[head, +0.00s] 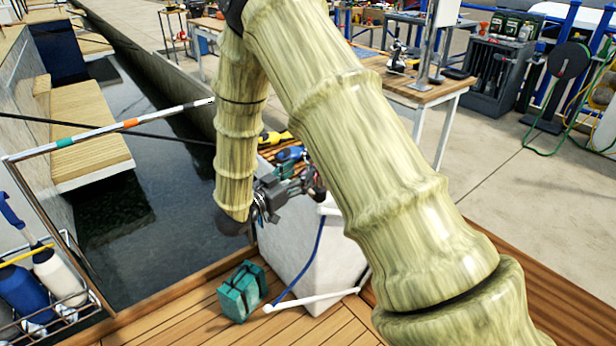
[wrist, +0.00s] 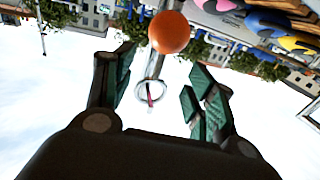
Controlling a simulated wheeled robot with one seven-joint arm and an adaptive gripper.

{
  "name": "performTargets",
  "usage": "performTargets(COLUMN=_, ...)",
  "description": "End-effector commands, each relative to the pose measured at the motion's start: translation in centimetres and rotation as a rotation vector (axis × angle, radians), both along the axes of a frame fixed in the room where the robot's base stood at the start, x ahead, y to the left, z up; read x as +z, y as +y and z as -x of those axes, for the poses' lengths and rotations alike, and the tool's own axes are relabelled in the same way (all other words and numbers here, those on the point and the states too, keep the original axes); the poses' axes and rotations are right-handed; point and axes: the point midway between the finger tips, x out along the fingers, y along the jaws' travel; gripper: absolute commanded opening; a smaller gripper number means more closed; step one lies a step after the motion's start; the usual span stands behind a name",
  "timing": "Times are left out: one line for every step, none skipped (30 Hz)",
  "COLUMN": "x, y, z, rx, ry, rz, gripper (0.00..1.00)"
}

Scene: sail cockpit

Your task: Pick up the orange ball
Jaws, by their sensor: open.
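The orange ball (wrist: 169,32) shows at the top of the wrist view, beyond my fingertips, roughly in line with the space between them. A grey metal rod with a ring (wrist: 150,90) shows below it; I cannot tell whether they touch. My gripper (wrist: 162,70) is open, with green-padded fingers to the left and right and nothing between the pads. In the head view my gripper (head: 290,187) is beside the top of a white box-shaped stand, partly covered by my arm. I cannot make out the ball in the head view.
The white stand (head: 290,245) has yellow and blue items (head: 288,152) on its slatted top. A teal box (head: 242,291) and a white bar (head: 310,299) are low by the wooden deck (head: 190,325). A striped pole (head: 110,130) extends over water at left.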

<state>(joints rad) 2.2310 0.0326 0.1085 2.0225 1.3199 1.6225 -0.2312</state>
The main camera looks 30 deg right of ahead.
Motion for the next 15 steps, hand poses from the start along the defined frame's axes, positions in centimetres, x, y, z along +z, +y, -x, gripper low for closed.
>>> performTargets(x=-0.1, y=-0.7, z=-0.1, rx=-0.003, ry=0.0, rz=0.0, gripper=0.56)
performTargets(x=-0.2, y=-1.1, z=-0.1, rx=-0.003, ry=0.0, rz=0.0, gripper=0.56)
performTargets(x=-0.2, y=-1.6, z=-0.2, rx=-0.003, ry=0.0, rz=0.0, gripper=0.56)
performTargets(x=-0.3, y=-2.0, z=-0.3, rx=-0.002, ry=0.0, rz=0.0, gripper=0.56)
performTargets(x=-0.3, y=-2.4, z=-0.5, rx=-0.002, ry=0.0, rz=0.0, gripper=0.56)
performTargets(x=-0.3, y=-2.9, z=-0.6, rx=-0.003, ry=0.0, rz=-0.001, gripper=0.56)
performTargets(x=-0.3, y=-3.2, z=-0.7, rx=-0.002, ry=0.0, rz=-0.001, gripper=0.56)
performTargets(x=-0.3, y=-3.5, z=-0.8, rx=-0.001, ry=0.0, rz=-0.001, gripper=0.56)
performTargets(x=-0.3, y=-3.7, z=-0.9, rx=0.0, ry=0.0, rz=-0.001, gripper=0.56)
performTargets(x=-0.3, y=-3.8, z=-0.9, rx=0.0, ry=0.0, rz=-0.001, gripper=0.56)
performTargets(x=-0.3, y=-3.9, z=-0.9, rx=0.001, ry=0.0, rz=-0.001, gripper=0.56)
performTargets(x=-0.3, y=-3.9, z=-1.0, rx=0.001, ry=0.0, rz=-0.001, gripper=0.56)
performTargets(x=-0.3, y=-3.9, z=-1.0, rx=0.001, ry=0.0, rz=-0.001, gripper=0.56)
performTargets(x=-0.3, y=-3.9, z=-1.0, rx=0.001, ry=0.0, rz=-0.001, gripper=0.56)
performTargets(x=-0.3, y=-3.9, z=-1.0, rx=0.001, ry=0.0, rz=-0.001, gripper=0.56)
